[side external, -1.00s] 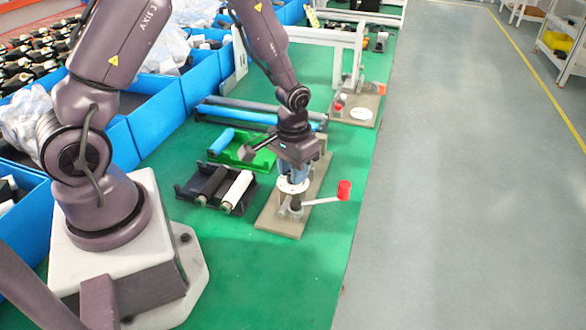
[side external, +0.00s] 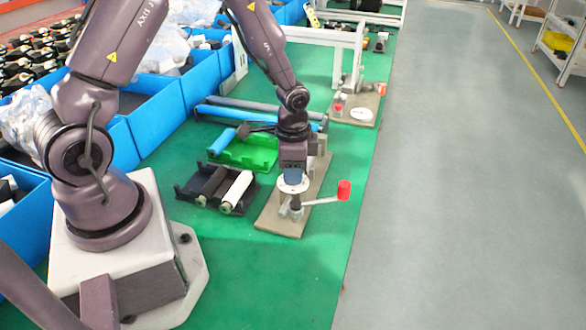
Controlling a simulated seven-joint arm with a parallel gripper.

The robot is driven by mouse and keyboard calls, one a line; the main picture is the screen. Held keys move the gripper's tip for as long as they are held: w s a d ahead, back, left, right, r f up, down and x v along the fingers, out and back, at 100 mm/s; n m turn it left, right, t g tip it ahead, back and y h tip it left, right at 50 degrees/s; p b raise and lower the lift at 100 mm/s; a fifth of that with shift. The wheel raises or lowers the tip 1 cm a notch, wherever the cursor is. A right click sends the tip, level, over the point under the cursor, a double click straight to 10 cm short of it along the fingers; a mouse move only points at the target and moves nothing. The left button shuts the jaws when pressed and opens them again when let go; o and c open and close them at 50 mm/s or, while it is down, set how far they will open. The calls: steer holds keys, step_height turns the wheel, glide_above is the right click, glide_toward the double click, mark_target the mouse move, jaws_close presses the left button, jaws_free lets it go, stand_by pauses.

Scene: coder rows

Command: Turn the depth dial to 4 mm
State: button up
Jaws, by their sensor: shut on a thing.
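The depth dial (side external: 292,187) is a round white disc on a small fixture with a tan base plate (side external: 268,219), on the green bench. My gripper (side external: 292,176) is directly above the disc, pointing down, and shut on the dial's blue knob. The gripper hides most of the knob. The dial's marks are too small to read, so I cannot tell its setting. A lever with a red end (side external: 344,190) sticks out to the right of the fixture.
A black tray (side external: 184,192) with dark and white rollers and a green tray (side external: 260,157) with a blue roller lie left of the fixture. Long blue and dark rollers lie behind. A white frame (side external: 337,40) and another tan plate (side external: 374,106) stand farther back. Blue bins (side external: 158,101) line the left.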

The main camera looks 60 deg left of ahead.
steer(key=shift+m, duration=0.3)
steer(key=o, duration=0.9)
step_height(320, 180, up, 13)
steer(key=shift+f, duration=0.1)
stand_by(0.4)
